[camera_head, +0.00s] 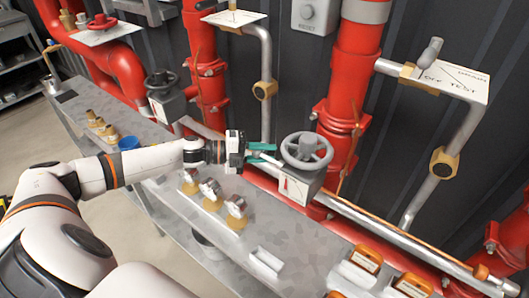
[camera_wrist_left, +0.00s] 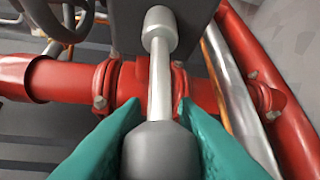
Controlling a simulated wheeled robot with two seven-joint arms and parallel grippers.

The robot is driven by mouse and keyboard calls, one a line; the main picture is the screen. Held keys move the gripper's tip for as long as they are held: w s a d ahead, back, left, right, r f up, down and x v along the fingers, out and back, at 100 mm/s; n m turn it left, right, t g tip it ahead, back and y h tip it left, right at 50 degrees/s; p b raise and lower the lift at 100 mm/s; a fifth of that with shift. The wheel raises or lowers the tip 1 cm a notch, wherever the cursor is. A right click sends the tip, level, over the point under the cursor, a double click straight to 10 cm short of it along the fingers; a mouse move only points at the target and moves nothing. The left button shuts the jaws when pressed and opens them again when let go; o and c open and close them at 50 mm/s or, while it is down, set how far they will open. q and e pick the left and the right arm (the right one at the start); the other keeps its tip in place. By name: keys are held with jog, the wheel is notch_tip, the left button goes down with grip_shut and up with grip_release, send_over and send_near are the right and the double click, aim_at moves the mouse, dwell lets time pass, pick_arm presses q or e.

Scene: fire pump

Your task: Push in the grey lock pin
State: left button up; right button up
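The grey lock pin (camera_wrist_left: 161,92) fills the middle of the left wrist view. It has a dark grey rounded knob at the near end, a bright shaft and a pale collar at the grey housing (camera_wrist_left: 165,12). In the head view the pin (camera_head: 268,159) shows as a short pale rod beside the housing under a grey handwheel (camera_head: 306,150). My left gripper (camera_head: 263,153) has its teal fingers on both sides of the knob, close against it, in the left wrist view (camera_wrist_left: 160,118). How far the shaft goes in is hidden. My right gripper is not in view.
Red pipes (camera_head: 345,95) stand behind the housing, and a long silver pipe (camera_head: 385,230) runs to its right. The metal bench (camera_head: 265,215) carries several brass fittings (camera_head: 212,190) and orange-framed gauges (camera_head: 367,258). A TEST sign plate (camera_head: 448,78) is at upper right.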

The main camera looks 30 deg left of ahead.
pick_arm(q)
grip_shut()
jog(key=d+p, duration=0.1)
jog(key=d, duration=0.2)
jog(key=shift+s+d, duration=0.15)
jog(key=shift+s, duration=0.05)
jog(key=o, duration=0.8)
grip_release()
jog(key=shift+d, duration=0.1)
send_near(265, 158)
jog(key=shift+w+d+f, duration=0.1)
jog(key=shift+w+d, duration=0.15)
